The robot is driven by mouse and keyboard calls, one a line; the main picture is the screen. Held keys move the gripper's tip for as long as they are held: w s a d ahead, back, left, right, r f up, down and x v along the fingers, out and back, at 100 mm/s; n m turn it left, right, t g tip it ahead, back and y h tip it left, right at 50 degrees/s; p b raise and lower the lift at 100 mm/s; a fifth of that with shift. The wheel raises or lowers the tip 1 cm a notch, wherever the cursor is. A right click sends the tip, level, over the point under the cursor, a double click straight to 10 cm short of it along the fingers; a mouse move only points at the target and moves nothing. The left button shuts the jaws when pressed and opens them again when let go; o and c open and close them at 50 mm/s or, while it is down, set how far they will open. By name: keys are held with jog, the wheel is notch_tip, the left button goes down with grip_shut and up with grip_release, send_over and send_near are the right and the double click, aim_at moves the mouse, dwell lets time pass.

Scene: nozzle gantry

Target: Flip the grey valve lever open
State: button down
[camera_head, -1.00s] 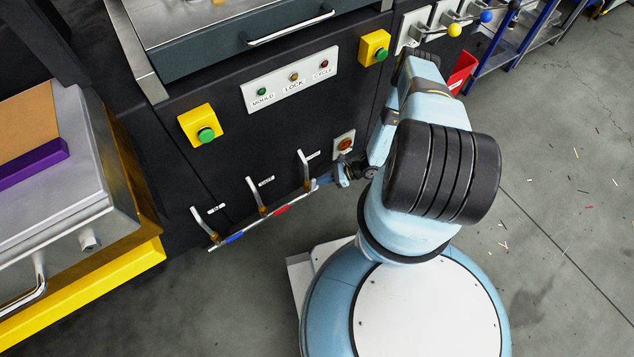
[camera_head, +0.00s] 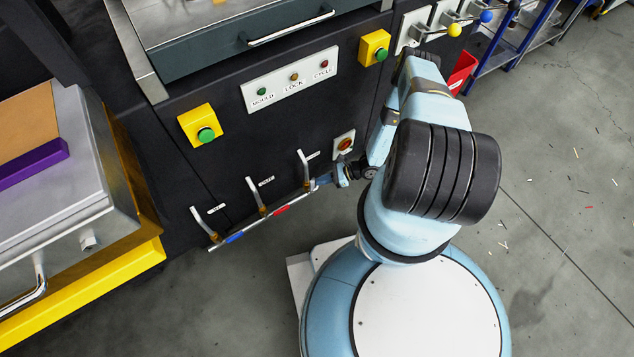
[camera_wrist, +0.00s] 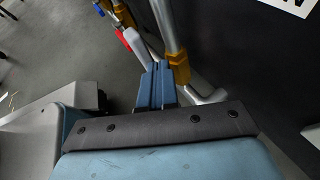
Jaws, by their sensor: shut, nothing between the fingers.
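My gripper (camera_head: 318,184) is shut and empty, low beside the right valve.
An orange-red rotary switch (camera_head: 345,144) is just above my gripper. The labelled button panel (camera_head: 290,80) is higher up. A yellow-edged bench (camera_head: 85,292) stands at left. The floor before the pipe is clear.

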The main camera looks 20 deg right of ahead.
jog(key=shift+w+d+f, duration=0.2)
jog(key=shift+d, duration=0.45)
jog(key=shift+w+d+f, duration=0.15)
jog(key=shift+w+d, duration=0.05)
jog(key=shift+d, duration=0.45)
jog(key=shift+w+d+f, duration=0.2)
jog(key=shift+w+d, duration=0.05)
jog(key=shift+d, duration=0.5)
jog(key=shift+w+d+f, duration=0.25)
jog(key=shift+d, duration=0.55)
jog(key=shift+w+d+f, duration=0.2)
jog(key=shift+w+d, duration=0.05)
jog(key=shift+d, duration=0.5)
